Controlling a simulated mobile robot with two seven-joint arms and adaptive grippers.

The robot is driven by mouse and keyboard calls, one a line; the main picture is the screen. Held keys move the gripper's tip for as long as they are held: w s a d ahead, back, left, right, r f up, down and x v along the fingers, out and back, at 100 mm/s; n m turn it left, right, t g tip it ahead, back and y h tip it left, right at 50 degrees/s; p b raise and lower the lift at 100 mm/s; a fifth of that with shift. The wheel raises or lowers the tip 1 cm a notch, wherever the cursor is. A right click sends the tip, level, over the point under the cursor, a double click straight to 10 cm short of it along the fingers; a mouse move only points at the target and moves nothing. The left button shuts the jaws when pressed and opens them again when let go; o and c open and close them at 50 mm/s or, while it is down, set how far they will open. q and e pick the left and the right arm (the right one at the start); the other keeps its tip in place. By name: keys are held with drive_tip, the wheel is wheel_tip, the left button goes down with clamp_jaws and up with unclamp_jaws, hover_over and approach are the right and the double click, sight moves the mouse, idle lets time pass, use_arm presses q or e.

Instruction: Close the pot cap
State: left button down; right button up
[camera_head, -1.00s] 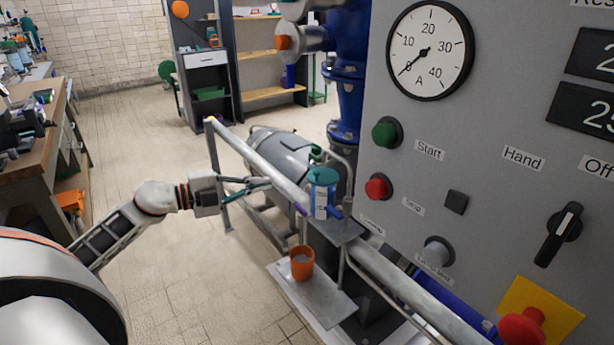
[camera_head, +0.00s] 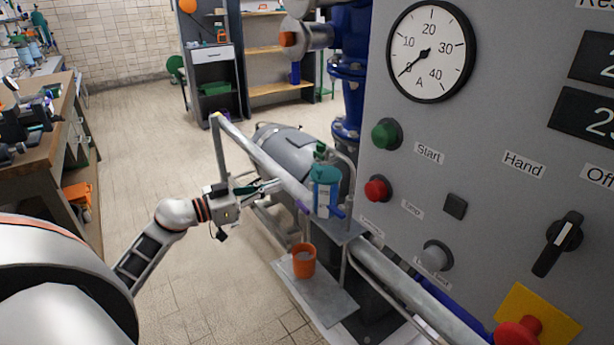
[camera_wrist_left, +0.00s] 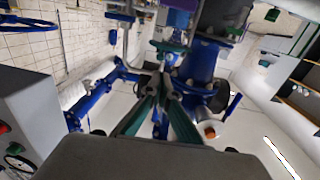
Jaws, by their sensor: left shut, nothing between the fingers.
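A small blue pot with a pale label (camera_head: 323,198) stands upright on a ledge by the grey rail in the head view. Its teal top (camera_head: 325,173) shows, with a small green part (camera_head: 320,150) standing just behind it. I cannot tell how far the cap is open. My left gripper (camera_head: 275,186) is at the rail, left of the pot and apart from it, pointing right. Its fingers are shut and empty. In the left wrist view the green-edged fingers (camera_wrist_left: 163,85) meet at their tips. I cannot make out the pot clearly there. My right gripper is not in view.
The grey rail (camera_head: 262,160) runs between the gripper and a grey motor (camera_head: 285,150). An orange cup (camera_head: 303,261) stands on a lower metal plate (camera_head: 325,303). A control panel (camera_head: 480,110) fills the right side. Open floor lies left of the rail.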

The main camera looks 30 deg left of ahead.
use_arm(q)
approach(317, 172)
drive_tip(key=x, duration=0.5)
drive_tip(key=shift+w+f+b, duration=0.2)
drive_tip(key=shift+b, duration=0.2)
drive_tip(key=shift+w+d, duration=0.3)
drive_tip(key=shift+w, duration=0.35)
